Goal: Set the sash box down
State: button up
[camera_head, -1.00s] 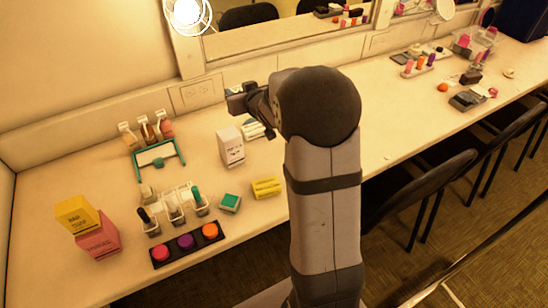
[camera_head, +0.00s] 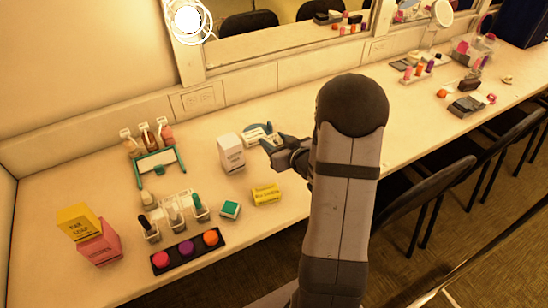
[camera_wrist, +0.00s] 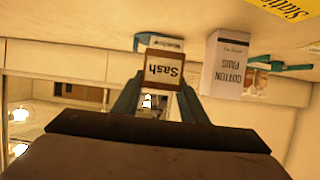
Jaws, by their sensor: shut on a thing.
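The sash box (camera_wrist: 162,69) is a small brown box with a pale label reading "Sash", which shows upside down in the wrist view. My gripper (camera_wrist: 160,84) is shut on it, with one finger on each side. In the head view my gripper (camera_head: 273,143) is low over the counter, right of the white cotton pads box (camera_head: 231,153) and in front of a blue-rimmed round dish (camera_head: 247,131). I cannot make out the sash box clearly there. Whether its underside touches anything cannot be told.
The cotton pads box (camera_wrist: 226,66) stands close beside the held box in the wrist view. A yellow box (camera_head: 266,194) and a green-topped box (camera_head: 230,210) lie nearer the counter's front. Bottles and a dark tray (camera_head: 187,250) are at left.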

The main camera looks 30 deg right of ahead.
jog(key=shift+f, duration=3.15)
jog(key=shift+f, duration=0.15)
jog(key=o, duration=1.2)
jog(key=shift+c, duration=0.2)
jog(key=shift+r, duration=0.2)
jog(key=v, duration=1)
jog(key=shift+r+p, duration=0.1)
jog(key=shift+p, duration=0.25)
jog(key=shift+p+v, duration=0.95)
jog(key=shift+p, duration=0.25)
